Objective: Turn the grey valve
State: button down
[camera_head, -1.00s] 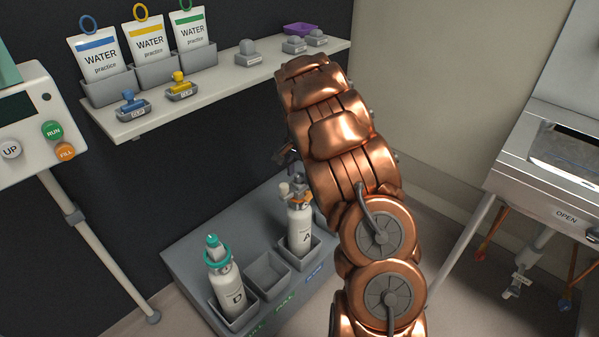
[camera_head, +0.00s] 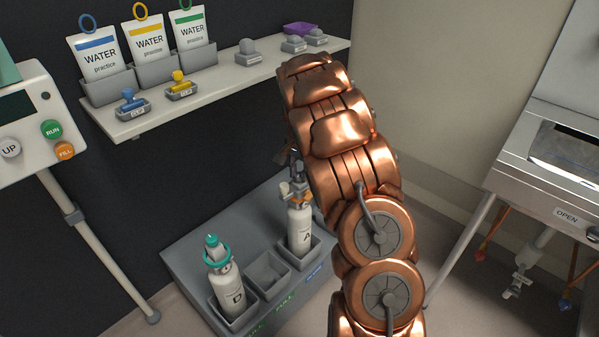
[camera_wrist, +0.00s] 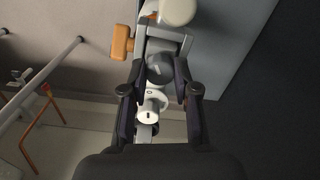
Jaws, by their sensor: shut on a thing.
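The white cylinder marked A (camera_head: 300,226) stands upright in the right-hand slot of the grey rack (camera_head: 195,252). Its top carries a light grey fitting with an orange part (camera_wrist: 122,42). In the wrist view the grey valve (camera_wrist: 160,69), a rounded dark grey knob, sits between the two dark fingers of my gripper (camera_wrist: 159,80). My gripper is shut on it. In the head view my copper arm hides most of my gripper, and the valve cannot be made out clearly there.
A cylinder marked D (camera_head: 229,288) with a teal top stands in the left slot; the middle slot (camera_head: 268,272) is empty. A shelf (camera_head: 215,90) with water bags runs above. A stretcher frame (camera_head: 500,190) stands at right, a control panel (camera_head: 40,120) at left.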

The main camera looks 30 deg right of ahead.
aim_at(299, 174)
jog(key=c, duration=0.9)
grip_release()
jog(key=shift+o, duration=0.2)
notch_tip(299, 174, up, 12)
dwell(0.3)
